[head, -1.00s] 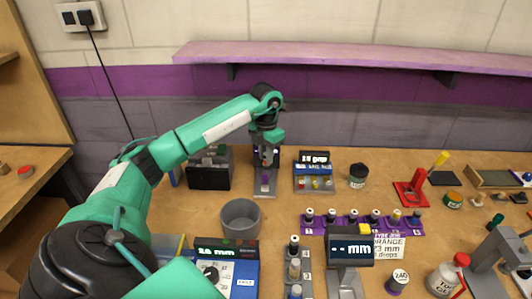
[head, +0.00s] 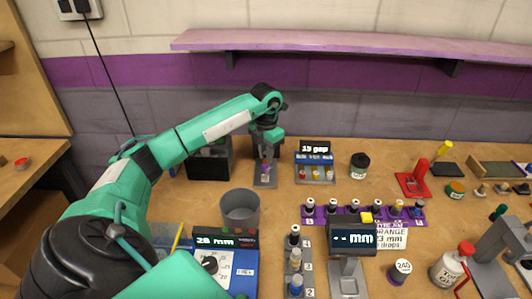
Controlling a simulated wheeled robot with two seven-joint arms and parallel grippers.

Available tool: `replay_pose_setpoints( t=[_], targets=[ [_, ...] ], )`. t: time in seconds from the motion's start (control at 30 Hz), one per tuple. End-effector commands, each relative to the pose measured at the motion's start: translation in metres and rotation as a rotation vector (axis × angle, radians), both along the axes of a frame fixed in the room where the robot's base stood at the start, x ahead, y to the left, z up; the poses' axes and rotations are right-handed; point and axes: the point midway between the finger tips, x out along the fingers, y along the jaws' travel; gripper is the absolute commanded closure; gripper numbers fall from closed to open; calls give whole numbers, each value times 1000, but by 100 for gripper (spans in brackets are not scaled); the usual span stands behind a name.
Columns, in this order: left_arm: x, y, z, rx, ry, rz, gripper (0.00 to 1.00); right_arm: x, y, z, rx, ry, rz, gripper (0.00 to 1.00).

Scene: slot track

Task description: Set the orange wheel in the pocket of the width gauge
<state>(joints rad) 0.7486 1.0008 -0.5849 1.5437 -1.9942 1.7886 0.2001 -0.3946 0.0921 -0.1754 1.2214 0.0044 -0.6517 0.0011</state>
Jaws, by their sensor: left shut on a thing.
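The width gauge (head: 348,272) is probably the grey stand at the front centre with a dark display reading "-- mm" (head: 353,238). No wheel is visible in its pocket. My left gripper (head: 266,158) is at the back, low over a small grey stand (head: 265,182). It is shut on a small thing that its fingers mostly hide. A little purple shows just below the fingers. I cannot make out the orange wheel for certain in this view. My right gripper is out of view.
A grey cup (head: 240,208) stands in front of the left gripper. A purple rack of bottles (head: 337,222) lies behind the gauge, beside a white card (head: 393,238). A blue device (head: 245,278) stands left of the gauge. A red-capped bottle (head: 449,268) is at the right.

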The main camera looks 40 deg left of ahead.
Motion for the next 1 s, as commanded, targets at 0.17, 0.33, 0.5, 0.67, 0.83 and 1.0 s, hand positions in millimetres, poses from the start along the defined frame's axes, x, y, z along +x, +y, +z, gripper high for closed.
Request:
replay_pose_setpoints(
  t=[0.17, 0.33, 0.5, 0.67, 0.83, 1.0],
  targets=[
    [0, 0, 0, 0, 0, 0, 100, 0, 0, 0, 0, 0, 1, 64],
    [0, 0, -1, 0, 0, 0, 100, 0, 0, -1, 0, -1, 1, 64],
    [0, 0, -2, 0, 0, 0, 100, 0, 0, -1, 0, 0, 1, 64],
    [0, 0, -4, 0, 0, 0, 77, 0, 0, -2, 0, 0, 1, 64],
    [0, 1, -3, 1, -1, 1, 55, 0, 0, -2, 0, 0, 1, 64],
    [0, 2, -3, 2, -2, 3, 55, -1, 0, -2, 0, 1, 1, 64]
  ],
)
